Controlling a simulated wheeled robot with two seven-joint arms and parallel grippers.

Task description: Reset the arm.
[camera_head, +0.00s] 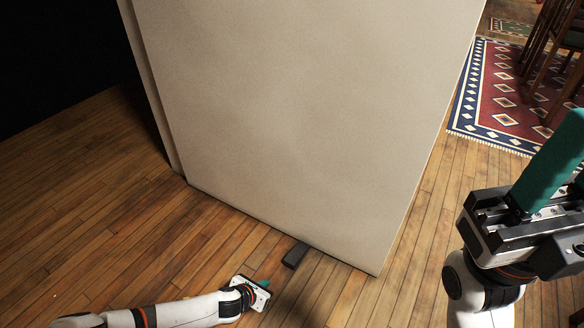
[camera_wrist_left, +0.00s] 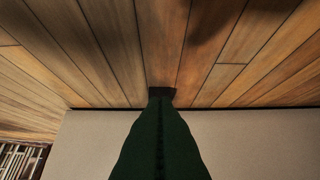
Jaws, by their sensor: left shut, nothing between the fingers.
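My left arm comes in low from the left in the head view. My left gripper (camera_head: 265,283) is near the floor in front of the pale panel, small and mostly seen from behind. In the left wrist view its dark green fingers (camera_wrist_left: 160,108) are together with nothing between them. My right gripper (camera_head: 552,165) is at the right edge, with a teal finger pointing up and right. It is partly cut off, so whether it is open or shut is unclear.
A large pale cabinet-like block (camera_head: 310,110) stands close ahead. A small dark block (camera_head: 295,255) lies at its base, just beyond my left gripper. Wooden floor (camera_head: 80,220) is clear at the left. A patterned rug (camera_head: 495,95) and dark chairs (camera_head: 548,50) are at the far right.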

